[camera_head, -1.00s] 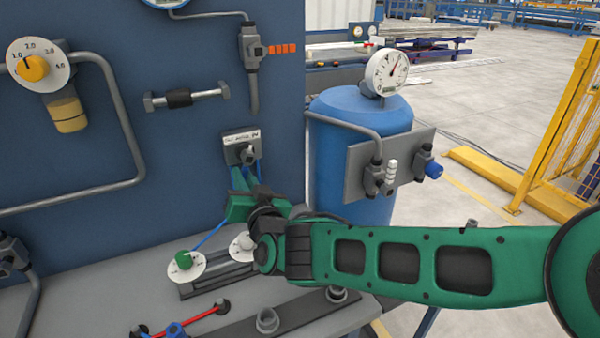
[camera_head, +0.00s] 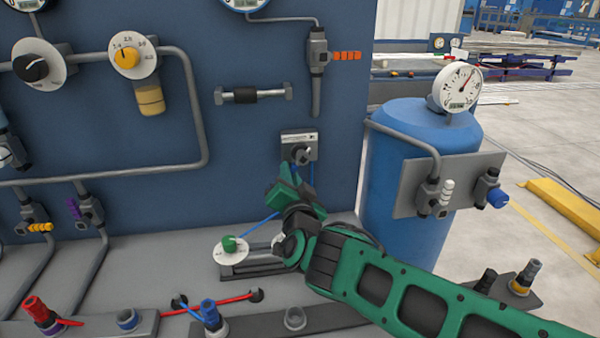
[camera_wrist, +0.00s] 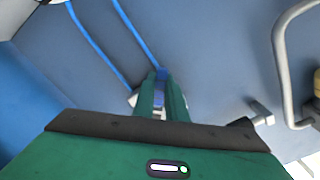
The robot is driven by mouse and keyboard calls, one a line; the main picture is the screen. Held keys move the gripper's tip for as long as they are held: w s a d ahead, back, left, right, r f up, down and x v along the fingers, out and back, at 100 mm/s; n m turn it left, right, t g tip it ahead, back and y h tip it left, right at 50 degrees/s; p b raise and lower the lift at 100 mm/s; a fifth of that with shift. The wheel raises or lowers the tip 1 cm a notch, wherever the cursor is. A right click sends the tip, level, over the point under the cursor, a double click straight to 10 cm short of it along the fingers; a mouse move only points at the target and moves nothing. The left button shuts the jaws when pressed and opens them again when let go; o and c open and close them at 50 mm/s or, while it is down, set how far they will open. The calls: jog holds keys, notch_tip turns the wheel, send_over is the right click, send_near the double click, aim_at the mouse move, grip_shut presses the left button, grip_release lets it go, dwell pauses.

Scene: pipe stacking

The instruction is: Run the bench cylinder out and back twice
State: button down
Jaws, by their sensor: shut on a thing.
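My gripper (camera_head: 287,182) is at the blue panel, right at the small hand valve (camera_head: 300,147) with a pale label strip and a dark knob. In the wrist view its green fingers (camera_wrist: 160,92) are shut on a small bluish part, seemingly the valve's lever, mostly hidden between them. The bench cylinder (camera_head: 246,271) lies on the grey bench below, partly behind my wrist. A green knob on a white dial (camera_head: 230,248) sits at its left end. Its rod cannot be made out. Blue tubes (camera_wrist: 95,45) run near the valve.
A blue tank (camera_head: 410,235) with a gauge (camera_head: 457,87) and a valve plate stands right of the panel. Left on the panel are a yellow-knob regulator (camera_head: 127,57) and grey pipes. Fittings and a red tube (camera_head: 225,301) lie along the bench front.

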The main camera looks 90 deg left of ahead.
jog(key=shift+w+a+r, duration=0.1)
jog(key=shift+w+r, duration=0.1)
jog(key=shift+w, duration=0.25)
jog(key=c, duration=1.8)
grip_release()
jog(key=shift+s, duration=0.25)
jog(key=shift+f, duration=0.1)
jog(key=w+d, duration=0.2)
jog(key=d, duration=0.9)
